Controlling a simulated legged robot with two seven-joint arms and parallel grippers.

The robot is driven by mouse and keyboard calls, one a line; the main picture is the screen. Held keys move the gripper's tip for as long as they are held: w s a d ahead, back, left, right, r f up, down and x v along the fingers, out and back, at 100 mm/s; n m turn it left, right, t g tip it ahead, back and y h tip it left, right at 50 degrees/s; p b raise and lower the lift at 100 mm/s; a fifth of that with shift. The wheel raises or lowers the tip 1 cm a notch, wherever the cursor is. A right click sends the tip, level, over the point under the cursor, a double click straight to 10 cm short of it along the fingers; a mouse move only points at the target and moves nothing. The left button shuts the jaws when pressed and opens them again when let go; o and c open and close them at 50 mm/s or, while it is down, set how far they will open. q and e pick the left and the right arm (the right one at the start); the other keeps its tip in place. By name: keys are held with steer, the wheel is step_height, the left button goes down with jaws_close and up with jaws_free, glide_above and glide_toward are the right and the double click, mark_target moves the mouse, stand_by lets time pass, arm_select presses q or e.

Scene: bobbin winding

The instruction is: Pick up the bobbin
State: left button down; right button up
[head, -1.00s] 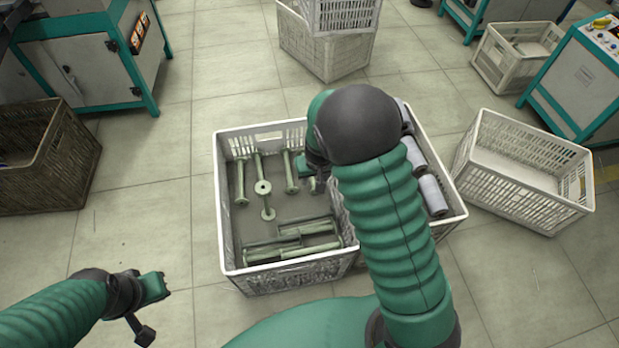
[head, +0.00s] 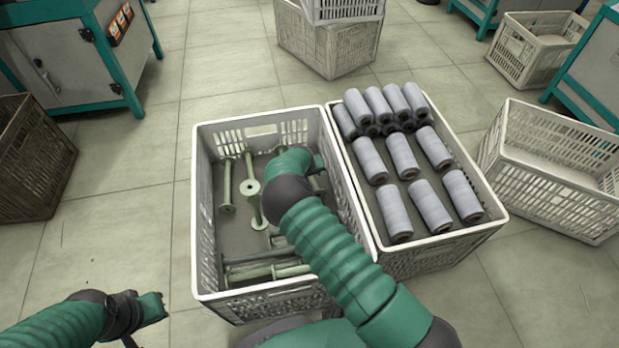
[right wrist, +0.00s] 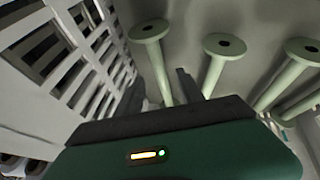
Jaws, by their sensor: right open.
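Pale green bobbins (head: 227,186) lie in the left white crate (head: 203,215), several along its far side and a stack (head: 262,272) near its front wall. My right gripper reaches into this crate near its right wall; in the head view my own arm hides its fingers. In the right wrist view my right gripper (right wrist: 160,88) is open, with the stem of one bobbin (right wrist: 155,60) between its dark fingers. Two more bobbins (right wrist: 222,50) are to the right. My left gripper (head: 158,308) is low at the left, outside the crate; its jaw opening is unclear.
A right crate (head: 480,240) adjoins the left one and holds several grey wound rolls (head: 400,152). An empty white crate (head: 550,165) stands at the right, a brown basket (head: 35,165) at the left. The crate's slatted wall (right wrist: 70,60) is close beside the right gripper.

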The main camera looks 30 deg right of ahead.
steer(key=b+x, duration=0.4)
steer(key=x, duration=0.1)
steer(key=shift+f+b, duration=0.15)
steer(key=shift+b, duration=0.2)
steer(key=shift+w+f, duration=0.15)
steer(key=shift+f, duration=0.05)
steer(key=shift+d+r, duration=0.1)
steer(key=shift+r, duration=0.1)
jaws_close()
